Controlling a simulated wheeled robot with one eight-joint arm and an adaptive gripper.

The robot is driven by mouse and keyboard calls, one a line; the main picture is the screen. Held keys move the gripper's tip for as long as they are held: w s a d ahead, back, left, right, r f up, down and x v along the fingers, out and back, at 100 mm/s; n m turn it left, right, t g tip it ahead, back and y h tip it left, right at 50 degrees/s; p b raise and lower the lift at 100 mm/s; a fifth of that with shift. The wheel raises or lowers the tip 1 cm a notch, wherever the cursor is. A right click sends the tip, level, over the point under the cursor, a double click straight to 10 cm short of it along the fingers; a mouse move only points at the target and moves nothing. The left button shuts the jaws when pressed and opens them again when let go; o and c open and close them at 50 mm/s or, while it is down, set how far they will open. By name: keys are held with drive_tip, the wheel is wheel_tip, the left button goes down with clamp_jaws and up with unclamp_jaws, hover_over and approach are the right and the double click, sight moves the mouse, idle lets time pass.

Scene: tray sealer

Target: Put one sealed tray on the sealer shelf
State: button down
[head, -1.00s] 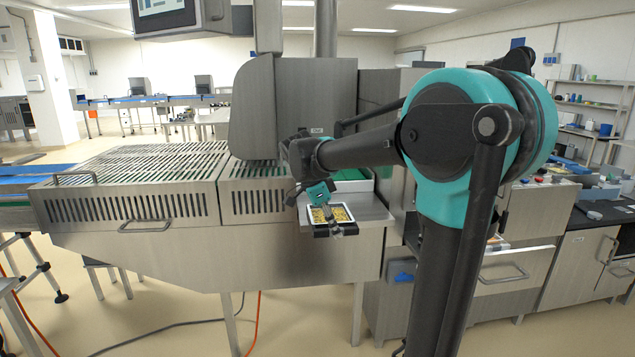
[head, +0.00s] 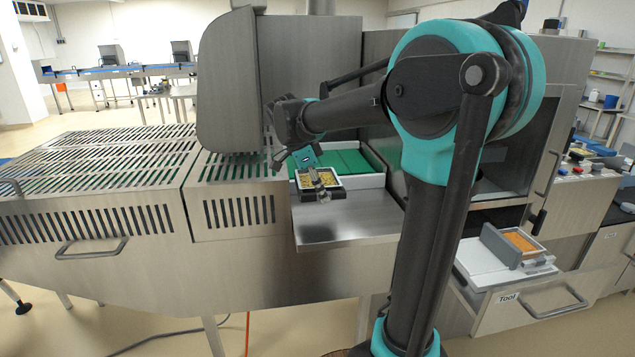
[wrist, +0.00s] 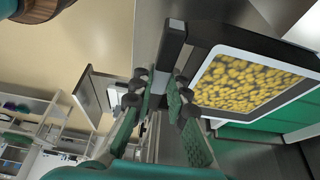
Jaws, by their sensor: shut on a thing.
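A sealed tray (head: 332,184) with yellow contents, a white rim and a dark outer edge is in my gripper, at the back left of the steel sealer shelf (head: 365,214). In the wrist view the tray (wrist: 250,80) lies to the right of the fingers. My gripper (head: 318,180) is shut on the tray's dark edge piece. In the wrist view the fingers (wrist: 166,98) stand either side of a dark bar on that edge. I cannot tell whether the tray touches the shelf or is just above it.
A green belt (head: 352,163) lies behind the shelf in the sealer opening. A slatted steel conveyor cover (head: 100,165) is at left. A tray with orange contents (head: 519,241) sits on a drawer unit at right. The front of the shelf is bare.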

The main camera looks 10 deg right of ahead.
drive_tip(key=shift+w+f, duration=0.2)
drive_tip(key=shift+w, duration=0.1)
drive_tip(key=shift+f, duration=3.95)
drive_tip(key=c, duration=1.4)
unclamp_jaws()
drive_tip(key=c, duration=0.3)
drive_tip(key=shift+c, duration=0.2)
drive_tip(key=shift+r, duration=0.2)
drive_tip(key=shift+r, duration=3.35)
